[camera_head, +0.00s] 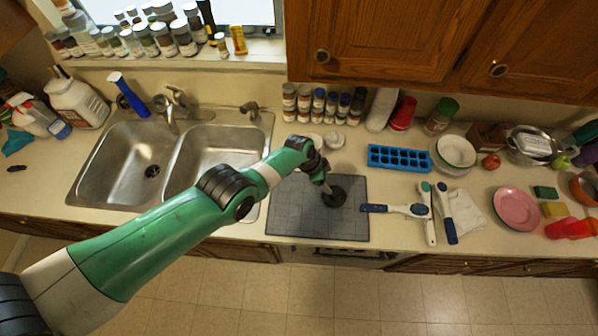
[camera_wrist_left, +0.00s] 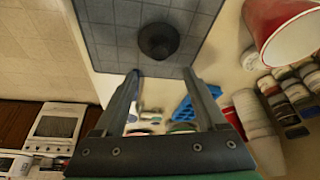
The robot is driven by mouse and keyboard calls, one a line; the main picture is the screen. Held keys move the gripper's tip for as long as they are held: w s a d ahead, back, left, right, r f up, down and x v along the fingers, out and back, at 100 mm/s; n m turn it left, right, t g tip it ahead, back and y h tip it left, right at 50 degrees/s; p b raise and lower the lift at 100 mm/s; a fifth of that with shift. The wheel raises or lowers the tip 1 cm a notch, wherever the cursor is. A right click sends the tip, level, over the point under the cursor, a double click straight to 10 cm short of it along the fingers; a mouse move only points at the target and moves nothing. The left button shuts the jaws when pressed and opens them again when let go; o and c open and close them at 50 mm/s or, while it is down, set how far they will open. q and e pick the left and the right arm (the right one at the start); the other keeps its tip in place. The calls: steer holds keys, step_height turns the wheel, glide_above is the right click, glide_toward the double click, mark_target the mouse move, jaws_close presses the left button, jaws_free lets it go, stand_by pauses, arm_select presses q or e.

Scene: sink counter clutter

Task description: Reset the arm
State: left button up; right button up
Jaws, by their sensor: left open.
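My left arm, green and grey, reaches in from the lower left in the head view. Its gripper (camera_head: 326,187) is over the grey tiled mat (camera_head: 290,212) by the sink, just left of a small dark round object (camera_head: 335,197). In the left wrist view the gripper (camera_wrist_left: 160,80) has its two fingers spread apart with nothing between them. The dark round object (camera_wrist_left: 158,41) lies on the mat (camera_wrist_left: 108,38) beyond the fingertips, apart from them. My right gripper is not in either view.
A double steel sink (camera_head: 120,160) is at left. A blue ice tray (camera_head: 399,159), several brushes (camera_head: 432,211) and a pink plate (camera_head: 516,209) are right of the mat. Jars (camera_head: 318,103) line the wall behind it. Wooden cabinets (camera_head: 400,40) overhang the back right counter.

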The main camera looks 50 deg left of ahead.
arm_select(q)
steer(key=shift+r, duration=0.3)
steer(key=shift+d, duration=0.15)
